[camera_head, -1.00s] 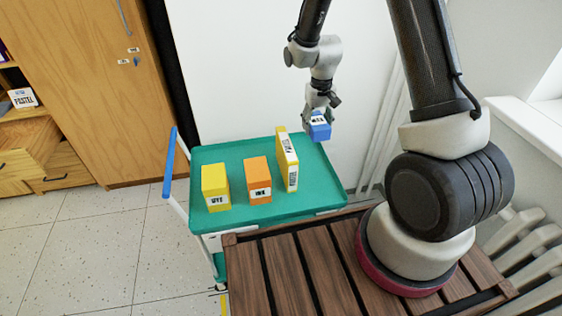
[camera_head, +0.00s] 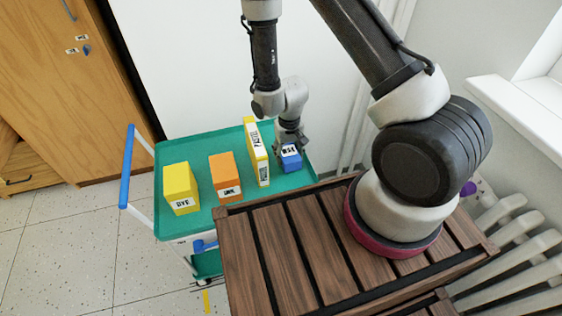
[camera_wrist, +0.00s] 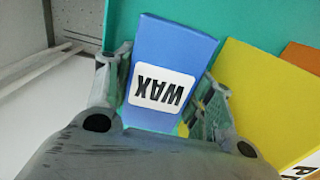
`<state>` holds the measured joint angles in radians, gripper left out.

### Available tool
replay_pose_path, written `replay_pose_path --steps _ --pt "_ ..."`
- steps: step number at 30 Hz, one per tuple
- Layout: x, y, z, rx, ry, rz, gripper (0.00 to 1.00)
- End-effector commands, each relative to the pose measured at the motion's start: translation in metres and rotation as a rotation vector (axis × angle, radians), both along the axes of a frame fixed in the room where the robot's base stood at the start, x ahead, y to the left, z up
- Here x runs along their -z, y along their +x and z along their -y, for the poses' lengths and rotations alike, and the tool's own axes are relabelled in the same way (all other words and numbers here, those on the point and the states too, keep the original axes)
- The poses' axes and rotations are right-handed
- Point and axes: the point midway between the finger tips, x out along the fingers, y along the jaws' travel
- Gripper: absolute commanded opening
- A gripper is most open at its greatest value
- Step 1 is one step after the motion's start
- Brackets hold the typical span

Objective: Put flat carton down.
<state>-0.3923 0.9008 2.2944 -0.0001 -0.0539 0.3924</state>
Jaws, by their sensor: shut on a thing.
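The flat carton is a blue box labelled WAX (camera_head: 291,161) at the right end of the green cart tray (camera_head: 205,147). My gripper (camera_head: 289,143) is shut on it from above, with one finger on each side in the wrist view (camera_wrist: 165,100). The blue carton also fills the middle of the wrist view (camera_wrist: 175,45). It is low over the tray or touching it; I cannot tell which. A thin yellow carton labelled PASTEL (camera_head: 257,160) stands close to its left. The lower part of the blue carton is hard to see.
An orange INK carton (camera_head: 224,176) and a yellow DYE carton (camera_head: 181,186) stand further left on the tray. The blue cart handle (camera_head: 127,165) is at the left end. A white wall is behind. A slatted wooden surface (camera_head: 290,250) is in front.

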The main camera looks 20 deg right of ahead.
Motion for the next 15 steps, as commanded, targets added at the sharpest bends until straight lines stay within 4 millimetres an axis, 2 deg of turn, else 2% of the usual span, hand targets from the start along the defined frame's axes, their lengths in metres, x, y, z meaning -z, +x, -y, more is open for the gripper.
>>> replay_pose_path --steps 7,15 --pt "0.037 -0.001 0.000 0.000 -0.001 -0.002 0.26" --pt "0.042 0.000 0.000 0.000 0.000 0.000 0.26"
